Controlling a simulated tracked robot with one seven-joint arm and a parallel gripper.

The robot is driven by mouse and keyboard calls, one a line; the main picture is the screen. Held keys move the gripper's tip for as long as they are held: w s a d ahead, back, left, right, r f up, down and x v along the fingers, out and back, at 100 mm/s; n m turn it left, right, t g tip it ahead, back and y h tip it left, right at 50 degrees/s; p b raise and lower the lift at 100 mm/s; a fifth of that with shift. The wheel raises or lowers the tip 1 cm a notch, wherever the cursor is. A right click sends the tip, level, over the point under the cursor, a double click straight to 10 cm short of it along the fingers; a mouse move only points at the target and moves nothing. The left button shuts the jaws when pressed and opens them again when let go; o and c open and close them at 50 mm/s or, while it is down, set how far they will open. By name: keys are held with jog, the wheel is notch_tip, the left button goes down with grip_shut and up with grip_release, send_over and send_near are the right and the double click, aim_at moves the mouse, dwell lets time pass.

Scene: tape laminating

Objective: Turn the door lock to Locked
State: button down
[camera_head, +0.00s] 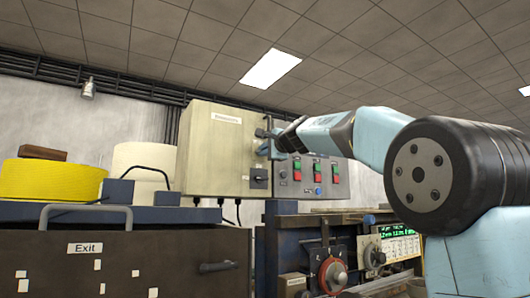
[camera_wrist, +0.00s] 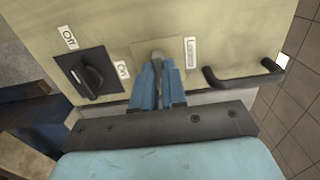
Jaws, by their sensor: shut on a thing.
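The door lock (camera_wrist: 157,57) is a small grey lever on a pale square plate on the beige cabinet door (camera_wrist: 215,22). The cabinet (camera_head: 210,155) also shows in the head view. My gripper (camera_wrist: 157,72) is shut on the lock lever, its blue fingers on either side of it and hiding its lower part. A white label (camera_wrist: 190,52), its small text beginning with "Lo", is right of the lock. In the head view my gripper (camera_head: 270,147) is at the cabinet's right side, and the lock is too small to make out.
A black rotary switch (camera_wrist: 88,72) with Off and On labels is left of the lock. A black door handle (camera_wrist: 242,76) sticks out to the right. A grey panel with red and green buttons (camera_head: 314,178) stands right of the cabinet. A drawer marked Exit (camera_head: 150,270) is lower left.

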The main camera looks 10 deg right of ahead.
jog(key=shift+f+n, duration=0.15)
jog(key=shift+n, duration=0.25)
jog(key=n, duration=1.2)
jog(key=shift+f+n, duration=0.1)
jog(key=shift+n, duration=0.3)
jog(key=shift+w+n, duration=0.1)
jog(key=shift+n, duration=2)
jog(key=c, duration=1.2)
grip_release()
